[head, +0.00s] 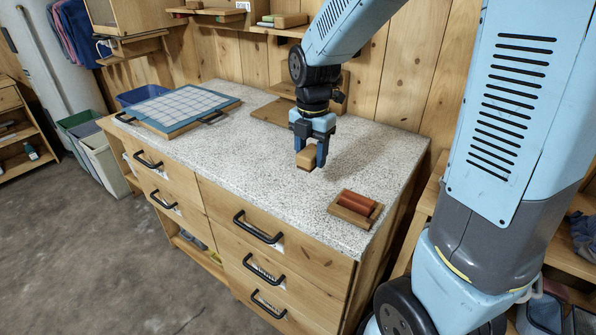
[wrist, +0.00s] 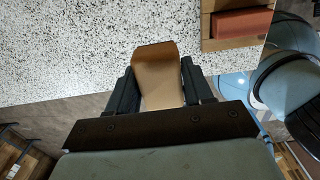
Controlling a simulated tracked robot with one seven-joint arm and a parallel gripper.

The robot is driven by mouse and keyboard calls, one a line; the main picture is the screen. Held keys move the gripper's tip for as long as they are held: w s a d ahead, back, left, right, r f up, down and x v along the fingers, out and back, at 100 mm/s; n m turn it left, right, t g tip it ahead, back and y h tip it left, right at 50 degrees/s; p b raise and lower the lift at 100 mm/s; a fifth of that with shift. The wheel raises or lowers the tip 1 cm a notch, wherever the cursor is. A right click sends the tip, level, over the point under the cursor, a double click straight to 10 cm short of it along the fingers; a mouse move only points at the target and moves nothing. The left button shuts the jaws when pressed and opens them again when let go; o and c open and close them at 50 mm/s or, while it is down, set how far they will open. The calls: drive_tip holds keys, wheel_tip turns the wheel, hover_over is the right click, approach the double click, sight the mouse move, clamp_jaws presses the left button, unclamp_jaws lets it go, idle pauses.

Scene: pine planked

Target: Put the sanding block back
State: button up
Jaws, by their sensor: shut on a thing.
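The sanding block (head: 305,159), a small tan block, is between the fingers of my gripper (head: 311,155) over the speckled worktop (head: 250,160). My gripper is shut on it and points down. In the wrist view the sanding block (wrist: 157,72) shows as a brown shape between the two dark fingers of my gripper (wrist: 160,82). I cannot tell whether its underside touches the worktop. The tray (wrist: 206,28) is also at the wrist view's upper right.
A blue-framed gridded board (head: 185,105) lies at the worktop's left, with a blue bin (head: 142,94) behind it. A flat wooden board (head: 272,112) lies by the back wall. A shelf (head: 262,29) with small items hangs above. The worktop's middle is clear.

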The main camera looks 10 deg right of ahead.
hover_over(300, 181)
wheel_tip(300, 181, down, 6)
drive_tip(key=shift+f, duration=1.75)
drive_tip(key=shift+f, duration=0.1)
drive_tip(key=o, duration=1.1)
